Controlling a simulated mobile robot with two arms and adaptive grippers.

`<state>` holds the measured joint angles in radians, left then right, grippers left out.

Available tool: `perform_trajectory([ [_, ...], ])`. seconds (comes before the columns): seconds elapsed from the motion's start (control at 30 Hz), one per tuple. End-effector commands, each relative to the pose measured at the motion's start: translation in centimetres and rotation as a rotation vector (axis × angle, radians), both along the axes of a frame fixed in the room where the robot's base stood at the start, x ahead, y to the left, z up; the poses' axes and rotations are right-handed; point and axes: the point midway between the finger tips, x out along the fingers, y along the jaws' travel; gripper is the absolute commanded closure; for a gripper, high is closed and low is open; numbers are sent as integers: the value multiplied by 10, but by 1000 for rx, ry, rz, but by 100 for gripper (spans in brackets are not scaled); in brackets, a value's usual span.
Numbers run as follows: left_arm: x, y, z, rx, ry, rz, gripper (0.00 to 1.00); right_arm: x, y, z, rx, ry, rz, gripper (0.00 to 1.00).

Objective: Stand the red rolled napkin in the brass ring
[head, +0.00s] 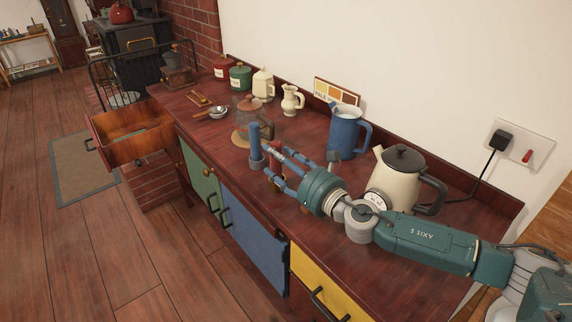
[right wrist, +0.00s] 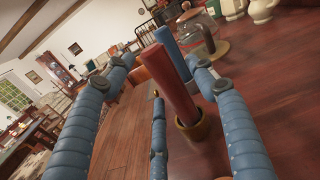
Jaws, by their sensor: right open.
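The red rolled napkin (right wrist: 166,85) stands upright in the right wrist view, with its lower end inside the brass ring (right wrist: 196,130) on the counter. My right gripper (right wrist: 160,64) is open, its fingers spread on both sides of the napkin with gaps showing. In the head view the right gripper (head: 268,162) reaches in from the right, low over the counter, and mostly hides the red napkin and ring. A blue rolled cylinder (head: 255,142) stands just beyond the fingers; it also shows in the right wrist view (right wrist: 172,42). My left gripper is not in view.
A blue pitcher (head: 346,132) and a cream kettle (head: 392,175) stand behind my right arm. A glass-domed dish (head: 243,112) is beyond the blue cylinder. Canisters line the wall. A drawer (head: 130,138) is open at left. The counter's front edge is close to the gripper.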

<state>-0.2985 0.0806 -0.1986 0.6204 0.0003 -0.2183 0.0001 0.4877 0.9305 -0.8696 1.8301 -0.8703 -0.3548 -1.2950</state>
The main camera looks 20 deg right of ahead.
Motion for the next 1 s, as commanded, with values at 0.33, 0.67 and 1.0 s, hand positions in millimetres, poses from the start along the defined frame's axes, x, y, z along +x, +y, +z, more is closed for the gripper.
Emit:
perform_trajectory([
  [0.33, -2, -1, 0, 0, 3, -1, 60, -53, -21, -3, -4, 5, 0, 44],
  [0.67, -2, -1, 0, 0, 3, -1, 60, -99, -39, -2, -3, 3, -2, 44],
  [1.0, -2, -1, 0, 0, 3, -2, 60, -110, -42, 0, -1, -1, 1, 44],
])
